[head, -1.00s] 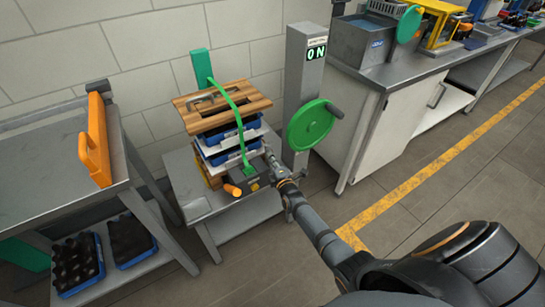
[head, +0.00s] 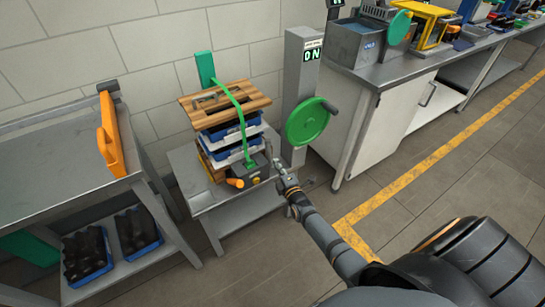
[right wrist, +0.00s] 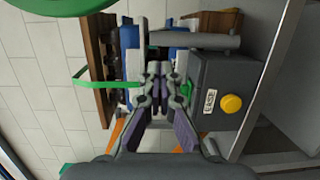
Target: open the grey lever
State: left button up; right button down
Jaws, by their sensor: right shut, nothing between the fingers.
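The grey lever looks like the grey bar (right wrist: 195,41) across the top of the right wrist view, beside the dark grey box (right wrist: 222,75). In the head view a thin grey upright piece (head: 268,151) stands at the box's right side. The box carries a yellow button (right wrist: 231,104) and a small label. My right gripper (right wrist: 166,76) is shut and empty, next to the box and short of the bar, with a gap between. In the head view my right gripper (head: 278,167) is just right of the box. My left gripper is not in view.
Stacked blue crates (head: 230,132) under a wooden board (head: 250,98) stand behind the box on a low grey table (head: 235,218). A green wheel (head: 307,122) on a grey post (head: 297,75) is close on the right. A green curved strip arches over the stack.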

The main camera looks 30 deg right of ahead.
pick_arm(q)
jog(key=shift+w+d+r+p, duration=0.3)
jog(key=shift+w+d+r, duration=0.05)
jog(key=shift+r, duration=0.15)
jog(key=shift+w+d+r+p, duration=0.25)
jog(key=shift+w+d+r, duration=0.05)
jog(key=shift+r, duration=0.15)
pick_arm(e)
jog(key=s, duration=0.5)
jog(key=shift+s+f, duration=0.1)
jog(key=shift+f, duration=0.05)
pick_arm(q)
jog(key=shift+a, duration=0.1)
